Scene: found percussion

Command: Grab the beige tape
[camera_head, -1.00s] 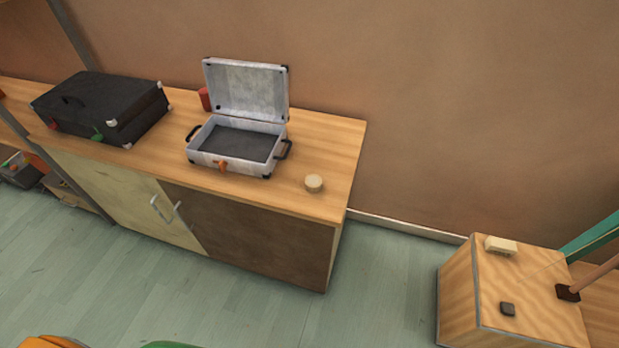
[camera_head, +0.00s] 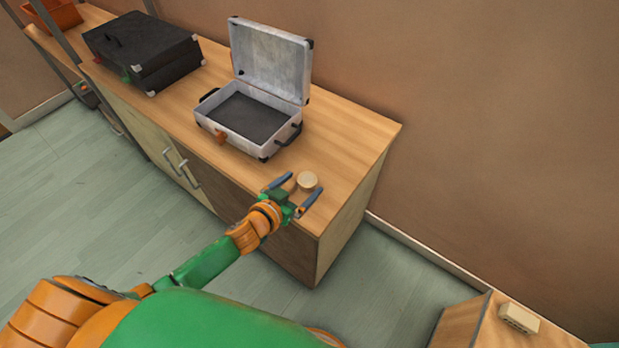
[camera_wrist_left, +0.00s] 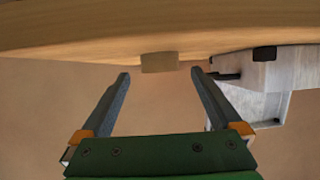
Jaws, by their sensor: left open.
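The beige tape (camera_head: 307,181) is a small round roll lying on the wooden cabinet top near its right front corner. It also shows in the left wrist view (camera_wrist_left: 159,62), just beyond the fingertips and between their lines. My left gripper (camera_head: 294,193) is open and empty at the cabinet's front edge, its two fingers pointing toward the tape. In the left wrist view the open fingers (camera_wrist_left: 160,74) show a wide gap, with the tape ahead of them and not clearly between them. My right gripper is not in view.
An open white case (camera_head: 293,137) stands on the cabinet top (camera_head: 352,135), left of the tape. A closed black case (camera_head: 143,52) lies farther left. A wooden box (camera_head: 470,322) with a beige block (camera_head: 519,319) stands at lower right. The top right of the tape is clear.

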